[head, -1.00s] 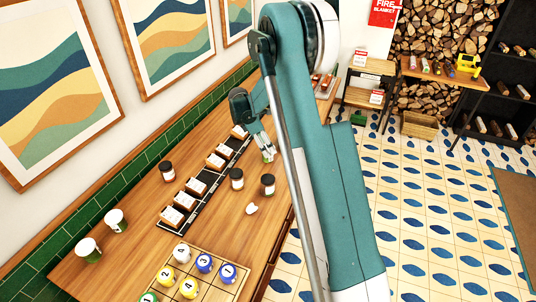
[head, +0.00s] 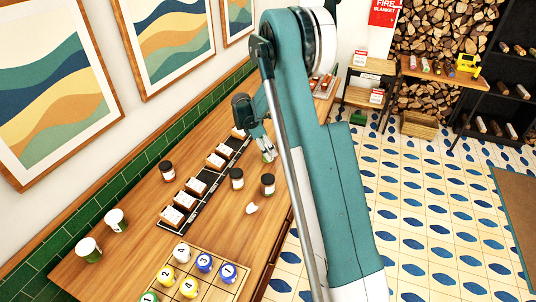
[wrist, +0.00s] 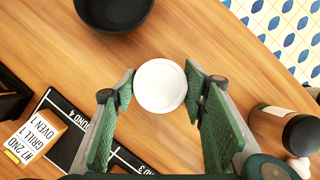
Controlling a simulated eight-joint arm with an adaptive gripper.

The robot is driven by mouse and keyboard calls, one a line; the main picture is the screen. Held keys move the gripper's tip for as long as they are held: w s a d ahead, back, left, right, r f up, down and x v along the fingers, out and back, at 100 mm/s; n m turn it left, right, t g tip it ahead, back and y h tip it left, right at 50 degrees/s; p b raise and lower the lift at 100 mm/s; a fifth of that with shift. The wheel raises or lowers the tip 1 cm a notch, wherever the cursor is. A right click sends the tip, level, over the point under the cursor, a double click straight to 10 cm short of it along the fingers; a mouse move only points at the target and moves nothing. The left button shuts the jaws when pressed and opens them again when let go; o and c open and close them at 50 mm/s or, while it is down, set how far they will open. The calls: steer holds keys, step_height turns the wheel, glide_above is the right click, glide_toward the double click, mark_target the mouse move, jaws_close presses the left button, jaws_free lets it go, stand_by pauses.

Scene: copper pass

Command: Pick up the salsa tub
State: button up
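The salsa tub appears to be the small round tub with a plain white lid (wrist: 160,86), standing on the wooden counter in the wrist view. My gripper (wrist: 158,80) is open, with its green-padded fingertips on the left and right of the lid. A narrow gap seems to show on each side; contact cannot be told. In the head view my gripper (head: 266,148) is low over the counter, and the tub (head: 269,157) is partly hidden by it. No label on the tub is readable.
A dark bowl (wrist: 114,10) sits beyond the tub. A dark-lidded jar (wrist: 285,128) stands close on the right. A black strip (wrist: 66,128) with labelled ticket blocks (wrist: 35,137) lies to the left. Two cups (head: 88,250) and numbered balls (head: 204,263) are farther along the counter.

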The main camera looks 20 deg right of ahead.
steer(key=c, duration=0.4)
steer(key=shift+o, duration=0.2)
steer(key=shift+r, duration=5)
